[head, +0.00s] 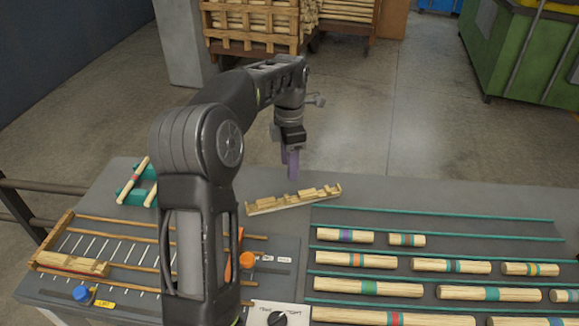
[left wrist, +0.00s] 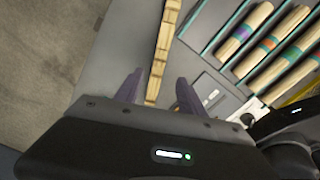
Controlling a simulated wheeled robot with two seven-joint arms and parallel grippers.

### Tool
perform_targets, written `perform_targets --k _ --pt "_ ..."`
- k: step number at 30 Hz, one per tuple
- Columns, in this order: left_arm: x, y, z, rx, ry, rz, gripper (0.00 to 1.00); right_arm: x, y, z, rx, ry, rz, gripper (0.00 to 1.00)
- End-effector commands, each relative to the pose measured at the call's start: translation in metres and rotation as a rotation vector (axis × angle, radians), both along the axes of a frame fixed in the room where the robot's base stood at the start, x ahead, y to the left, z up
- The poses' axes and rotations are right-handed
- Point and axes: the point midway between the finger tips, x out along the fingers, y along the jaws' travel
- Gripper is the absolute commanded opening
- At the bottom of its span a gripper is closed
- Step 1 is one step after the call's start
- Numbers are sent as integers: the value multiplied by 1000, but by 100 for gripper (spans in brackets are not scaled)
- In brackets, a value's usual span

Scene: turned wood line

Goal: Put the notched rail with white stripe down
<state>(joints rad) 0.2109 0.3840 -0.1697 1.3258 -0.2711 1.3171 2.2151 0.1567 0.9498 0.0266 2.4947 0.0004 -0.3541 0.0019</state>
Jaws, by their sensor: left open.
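The notched rail with white stripe (head: 293,200) lies flat on the grey table, notches up, with a pale strip along its near side. It also shows in the left wrist view (left wrist: 164,45). My left gripper (head: 290,164) is open and empty, fingers pointing down above the rail. In the left wrist view its two purple fingers (left wrist: 158,92) stand apart, with the rail's near end showing between them; the rail is not gripped. My right gripper is not seen.
A wooden rack (head: 110,220) at left holds another notched rail with a red stripe (head: 75,264). Striped dowels (head: 358,260) lie in rows between green strips at right.

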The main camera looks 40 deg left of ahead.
Motion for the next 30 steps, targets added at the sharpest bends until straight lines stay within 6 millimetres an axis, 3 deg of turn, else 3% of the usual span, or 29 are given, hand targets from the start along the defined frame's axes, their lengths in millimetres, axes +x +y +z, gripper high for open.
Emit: perform_targets --k 12,18,26,30 --pt "0 0 -1 0 0 0 49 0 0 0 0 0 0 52" --pt "20 -17 -36 -1 3 -1 51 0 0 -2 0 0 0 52" --pt "21 -17 -36 1 1 0 51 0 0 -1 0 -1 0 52" --pt "20 -17 -48 0 5 0 51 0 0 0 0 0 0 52"
